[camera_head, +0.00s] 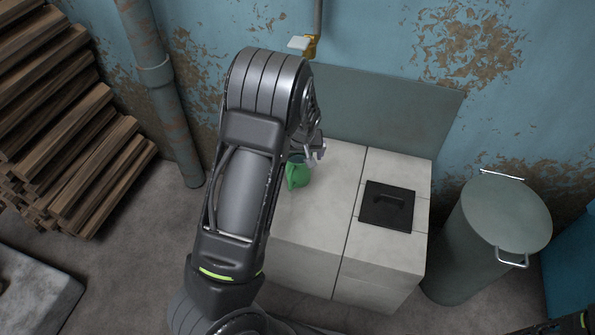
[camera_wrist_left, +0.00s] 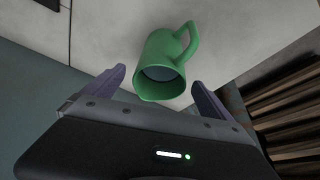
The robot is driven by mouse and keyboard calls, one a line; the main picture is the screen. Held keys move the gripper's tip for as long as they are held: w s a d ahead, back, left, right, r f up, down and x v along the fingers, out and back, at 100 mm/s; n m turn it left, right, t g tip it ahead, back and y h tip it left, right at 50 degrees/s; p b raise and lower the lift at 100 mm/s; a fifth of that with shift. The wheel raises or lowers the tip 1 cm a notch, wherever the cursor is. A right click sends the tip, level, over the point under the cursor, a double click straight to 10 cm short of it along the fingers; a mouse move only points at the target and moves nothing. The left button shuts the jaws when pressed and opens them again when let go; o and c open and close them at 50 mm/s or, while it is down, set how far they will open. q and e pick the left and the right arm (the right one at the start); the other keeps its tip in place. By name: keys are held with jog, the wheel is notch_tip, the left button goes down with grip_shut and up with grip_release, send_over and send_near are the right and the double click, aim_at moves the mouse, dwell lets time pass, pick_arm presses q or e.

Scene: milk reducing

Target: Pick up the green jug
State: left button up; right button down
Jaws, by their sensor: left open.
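The green jug (camera_head: 298,175) stands on the pale tiled counter (camera_head: 335,190), partly hidden behind my left arm in the head view. In the left wrist view the green jug (camera_wrist_left: 163,62) shows its open mouth, dark inside, and its handle on the upper right. My left gripper (camera_head: 316,152) is at the jug's far side in the head view. In the left wrist view its two fingers (camera_wrist_left: 160,90) are spread apart, with the jug's mouth between and just beyond them. Nothing is held. My right gripper is not clearly in view.
A grey lidded bin (camera_head: 490,235) stands to the right. Stacked firewood (camera_head: 75,130) is at the left.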

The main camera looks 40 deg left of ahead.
aim_at(299, 159)
pick_arm(q)
jog(key=b+x, duration=0.1)
jog(key=x, duration=0.4)
jog(key=shift+a+f+b, duration=0.1)
jog(key=shift+f+b, duration=0.1)
jog(key=shift+b, duration=0.1)
jog(key=shift+r, duration=0.1)
jog(key=c, duration=1.9)
jog(key=shift+r, duration=0.15)
jog(key=shift+s+r+p, duration=0.15)
jog(key=shift+r+p, duration=0.15)
jog(key=shift+r, duration=0.15)
notch_tip(299, 159, up, 6)
jog(key=p, duration=0.2)
jog(key=s+d+p, duration=0.1)
jog(key=s+d, duration=0.1)
jog(key=s, duration=0.4)
jog(key=s+d+p, duration=0.1)
jog(key=s+d, duration=0.1)
jog(key=s, duration=0.4)
jog(key=s+d+p, duration=0.1)
jog(key=s+d, duration=0.1)
jog(key=s, duration=0.4)
jog(key=shift+s+d+f, duration=0.1)
jog(key=shift+s+d, duration=0.2)
